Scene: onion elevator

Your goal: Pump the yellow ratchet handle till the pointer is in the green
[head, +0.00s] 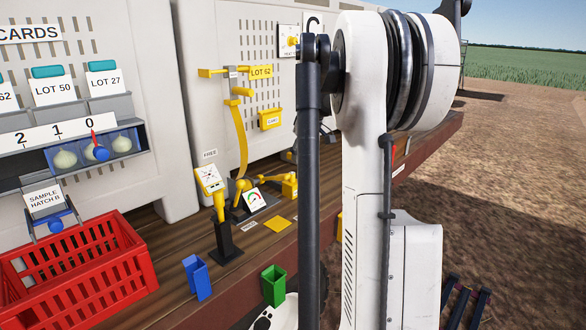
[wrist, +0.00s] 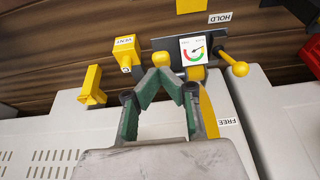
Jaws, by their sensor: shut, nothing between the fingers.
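The yellow ratchet handle (wrist: 237,68) has a round knob and sticks out beside the gauge in the wrist view. In the head view a yellow knobbed lever (head: 243,185) stands left of the gauge (head: 254,199). The gauge also shows in the wrist view (wrist: 194,50), with a red and green arc and a dark pointer; which colour the pointer meets is too small to tell. My gripper (wrist: 166,78) is shut and empty, its green-padded fingers left of the handle and apart from it. A yellow rounded part (wrist: 162,60) shows just past the fingertips.
A yellow VENT block (wrist: 127,50) is left of my fingers. A yellow strap (head: 239,140) hangs behind the gauge.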

